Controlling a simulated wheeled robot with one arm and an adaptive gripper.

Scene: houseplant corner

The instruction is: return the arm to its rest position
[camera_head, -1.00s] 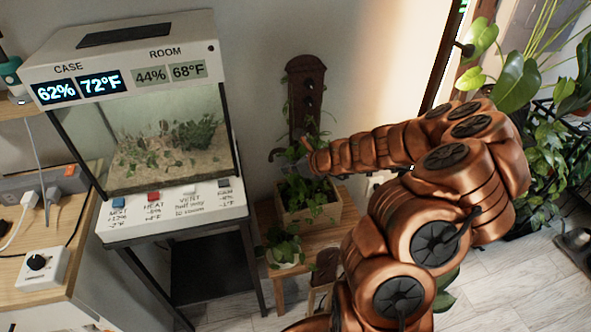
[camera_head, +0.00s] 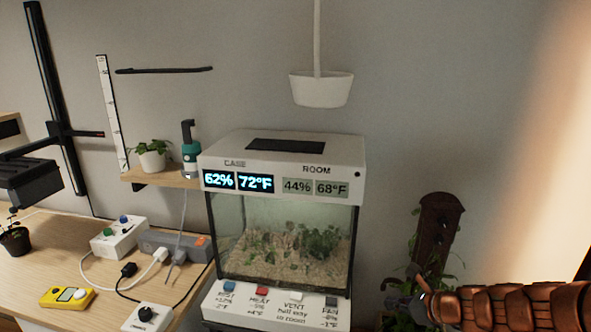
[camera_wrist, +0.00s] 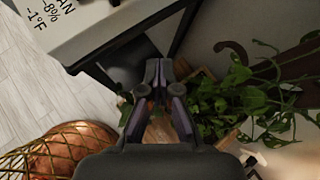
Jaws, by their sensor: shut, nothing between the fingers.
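My copper arm (camera_head: 510,305) enters the head view from the lower right edge and reaches left, roughly level. My gripper (camera_head: 398,300) is at its left end, small and dark, just right of the case's control panel and in front of the trellis plant. In the wrist view my gripper (camera_wrist: 158,68) shows its two fingers drawn together at the tips, with nothing held. Green leaves (camera_wrist: 235,100) lie beyond and to the right of the fingers. The rest of my arm is outside the head view.
The glass terrarium case (camera_head: 283,245) stands left of my gripper, its panel corner (camera_wrist: 85,25) upper left in the wrist view. A dark wooden plaque (camera_head: 438,225) stands behind my gripper. A white hanging pot (camera_head: 321,90) is above. The workbench (camera_head: 50,270) holds several devices.

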